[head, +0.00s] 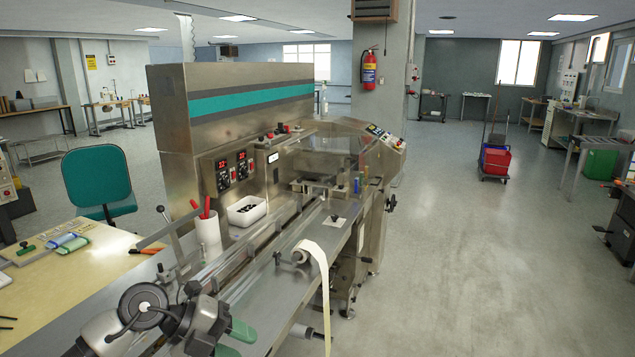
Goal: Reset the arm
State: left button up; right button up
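My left arm comes in at the bottom left, with grey and black joints. Its gripper (236,341) has two green fingertips apart from each other, with nothing visible between them. It hangs over the near end of the flow wrapper's steel bed (275,300), left of the white film strip (318,270). Whether it touches the bed cannot be told. The lower part of the gripper is cut off by the picture's edge. My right gripper is not in view.
The flow wrapper (240,110) fills the middle. A white cup with red-handled tools (207,235) and a white bin (247,210) stand beside its bed. A wooden table (75,260) and teal chair (98,180) are left. Open floor (470,270) lies right.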

pick_arm(q)
jog(key=s+d+r+n+t+h, duration=0.3)
jog(key=d+r+n+t+h, duration=0.1)
jog(key=d+r+t+h, duration=0.3)
jog(key=s+a+f+n+t+y, duration=0.1)
jog(key=a+f+n+t+y, duration=0.45)
jog(key=n+y, duration=0.4)
jog(key=a+f+n+t+y, duration=0.4)
jog(key=a+n+y, duration=0.25)
jog(key=n, duration=0.65)
jog(key=s+a+f+n+g+y, duration=0.1)
jog(key=s+f+n+g, duration=0.1)
jog(key=s+f+g, duration=0.75)
jog(key=s+a+f+n+g, duration=0.1)
jog(key=s+f+g, duration=0.45)
jog(key=s, duration=0.75)
notch_tip(320, 180, down, 29)
jog(key=b, duration=0.4)
jog(key=s+a+f+g+b, duration=0.1)
jog(key=s+f, duration=0.7)
jog(key=f, duration=0.3)
jog(key=s+a+f+g+b, duration=0.1)
jog(key=s+a+f+b, duration=0.1)
jog(key=s+f, duration=0.7)
jog(key=shift+f+y+b, duration=0.3)
jog(key=shift+f, duration=0.55)
